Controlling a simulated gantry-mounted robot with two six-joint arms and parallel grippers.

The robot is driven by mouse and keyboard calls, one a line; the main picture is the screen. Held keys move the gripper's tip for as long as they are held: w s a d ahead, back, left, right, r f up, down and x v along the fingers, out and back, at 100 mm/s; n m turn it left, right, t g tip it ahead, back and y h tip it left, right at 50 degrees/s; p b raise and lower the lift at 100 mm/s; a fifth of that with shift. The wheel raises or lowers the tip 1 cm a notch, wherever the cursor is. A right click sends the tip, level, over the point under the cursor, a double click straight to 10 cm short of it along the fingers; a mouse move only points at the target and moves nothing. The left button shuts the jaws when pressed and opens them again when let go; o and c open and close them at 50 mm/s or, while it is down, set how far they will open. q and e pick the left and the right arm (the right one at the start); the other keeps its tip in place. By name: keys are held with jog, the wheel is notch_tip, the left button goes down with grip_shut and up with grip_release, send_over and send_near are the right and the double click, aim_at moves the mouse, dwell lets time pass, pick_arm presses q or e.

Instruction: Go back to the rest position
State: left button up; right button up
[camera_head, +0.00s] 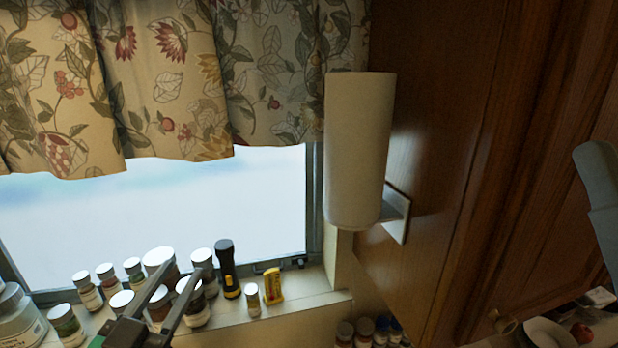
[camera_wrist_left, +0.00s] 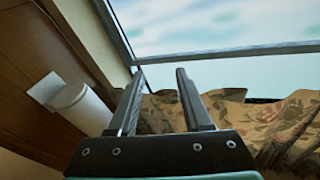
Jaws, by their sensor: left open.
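My left gripper (camera_head: 178,283) is at the lower left of the head view, in front of the jars on the window sill. Its two fingers are apart with nothing between them. In the left wrist view the gripper (camera_wrist_left: 160,72) also shows open and empty, with the window and curtain behind it. A grey part of my own body shows at the right edge of the head view. My right gripper is not in view.
A paper towel roll (camera_head: 358,150) hangs on the wooden cabinet (camera_head: 450,130). A floral curtain (camera_head: 170,75) covers the upper window.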

pick_arm(q)
jog(key=s+d+r+n+t, duration=0.1)
jog(key=s+r+t, duration=0.3)
jog(key=s+r, duration=0.4)
jog(key=s+d+r+n+t, duration=0.1)
jog(key=s+r, duration=0.6)
jog(key=r, duration=0.8)
jog(key=d+t, duration=0.1)
jog(key=t, duration=0.1)
jog(key=shift+s+d+r+n+t, duration=0.2)
jog(key=shift+s+r+n+t, duration=0.15)
jog(key=shift+r+n+t, duration=0.05)
jog(key=shift+w, duration=0.1)
